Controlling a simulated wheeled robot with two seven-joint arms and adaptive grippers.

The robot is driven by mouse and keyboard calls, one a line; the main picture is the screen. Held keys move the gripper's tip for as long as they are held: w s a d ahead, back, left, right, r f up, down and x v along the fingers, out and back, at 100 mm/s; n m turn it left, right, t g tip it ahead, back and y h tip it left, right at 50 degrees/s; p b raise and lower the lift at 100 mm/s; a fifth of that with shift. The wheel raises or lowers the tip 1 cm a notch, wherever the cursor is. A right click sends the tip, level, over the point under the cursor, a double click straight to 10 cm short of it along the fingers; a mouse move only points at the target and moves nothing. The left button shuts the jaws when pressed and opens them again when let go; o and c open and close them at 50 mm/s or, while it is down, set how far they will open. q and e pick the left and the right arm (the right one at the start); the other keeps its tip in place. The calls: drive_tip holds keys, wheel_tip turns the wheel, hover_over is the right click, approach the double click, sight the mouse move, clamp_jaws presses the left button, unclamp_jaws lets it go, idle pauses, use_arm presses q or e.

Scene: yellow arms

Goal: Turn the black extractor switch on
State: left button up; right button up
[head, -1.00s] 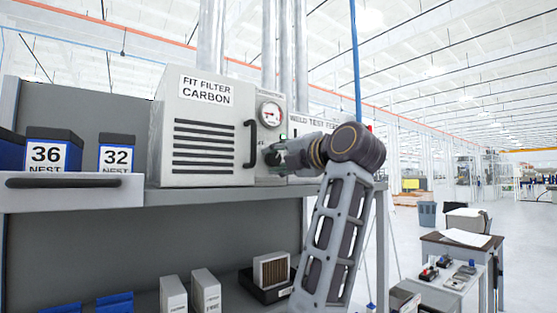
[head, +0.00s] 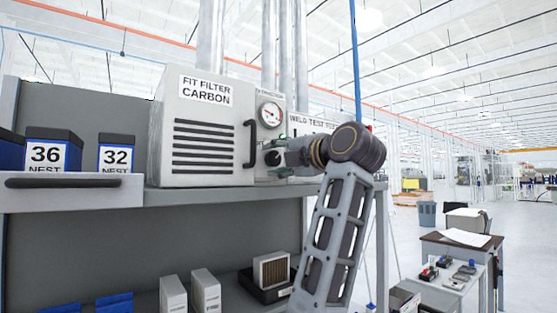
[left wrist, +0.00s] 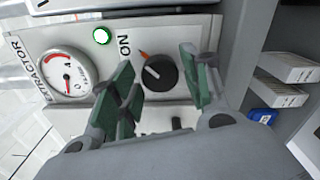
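The black extractor switch (left wrist: 160,72) is a round knob on a light panel. Its pale line and an orange mark beside it point towards the "ON" label (left wrist: 124,45). A green light (left wrist: 101,36) is lit next to the label. The switch also shows in the head view (head: 272,158), below the gauge. My left gripper (left wrist: 160,84) is open, with its green-padded fingers spread on either side of the switch and no visible contact. In the head view the left gripper (head: 283,154) is just right of the switch. My right gripper is in neither view.
A round gauge (head: 271,114) sits above the switch. The carbon filter box (head: 205,135) with a black handle stands to its left on a grey shelf (head: 220,200). Numbered blue bins (head: 117,153) are further left. Small boxes (head: 205,290) stand on the shelf below.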

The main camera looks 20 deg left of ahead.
use_arm(q)
drive_tip(key=shift+o, duration=0.5)
drive_tip(key=v, duration=1.2)
idle(0.6)
